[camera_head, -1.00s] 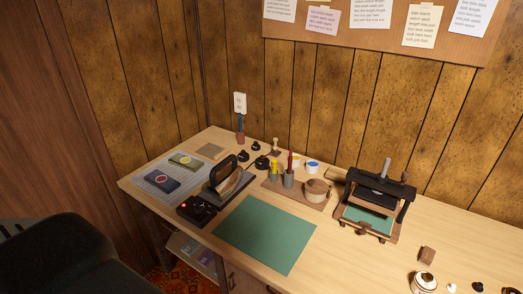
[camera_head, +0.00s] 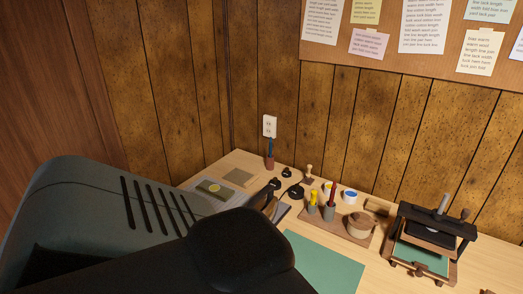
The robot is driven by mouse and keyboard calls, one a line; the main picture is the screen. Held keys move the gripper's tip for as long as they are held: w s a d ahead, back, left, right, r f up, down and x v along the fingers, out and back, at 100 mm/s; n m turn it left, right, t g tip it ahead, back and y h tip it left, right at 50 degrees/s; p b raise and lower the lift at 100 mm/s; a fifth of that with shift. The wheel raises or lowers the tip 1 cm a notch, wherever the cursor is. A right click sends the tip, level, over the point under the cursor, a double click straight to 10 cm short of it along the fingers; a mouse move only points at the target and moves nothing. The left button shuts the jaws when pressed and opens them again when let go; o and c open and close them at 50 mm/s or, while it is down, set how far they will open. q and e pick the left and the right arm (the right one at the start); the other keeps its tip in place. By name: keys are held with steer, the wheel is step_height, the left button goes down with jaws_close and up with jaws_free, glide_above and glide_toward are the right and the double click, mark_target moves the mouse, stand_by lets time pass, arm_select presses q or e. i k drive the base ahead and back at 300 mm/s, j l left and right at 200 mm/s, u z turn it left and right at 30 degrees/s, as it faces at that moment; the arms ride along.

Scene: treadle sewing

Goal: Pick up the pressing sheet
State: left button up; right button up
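A flat tan square (camera_head: 239,177) lies on the back left of the table; it may be the pressing sheet, but I cannot tell for sure. Just in front of it, a green-grey block with a yellow label (camera_head: 214,190) lies on a grey mat, mostly hidden. My own large grey and black arm fills the lower left and covers the table's left front. Neither gripper's fingers show.
A green mat (camera_head: 325,264) lies at the front, partly covered by my arm. A tray (camera_head: 337,233) with cups and a round wooden pot stands behind it. A small press (camera_head: 432,238) stands at the right.

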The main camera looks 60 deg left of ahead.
mark_target(243, 179)
steer(key=k+j+z, duration=0.25)
steer(key=j, duration=0.15)
steer(key=k+j+z, duration=0.2)
steer(key=j, duration=0.25)
steer(key=k+j, duration=0.1)
steer(key=j, duration=0.2)
steer(key=k+j, duration=0.1)
steer(key=j, duration=0.15)
steer(key=k+j+z, duration=0.1)
steer(key=j, duration=0.2)
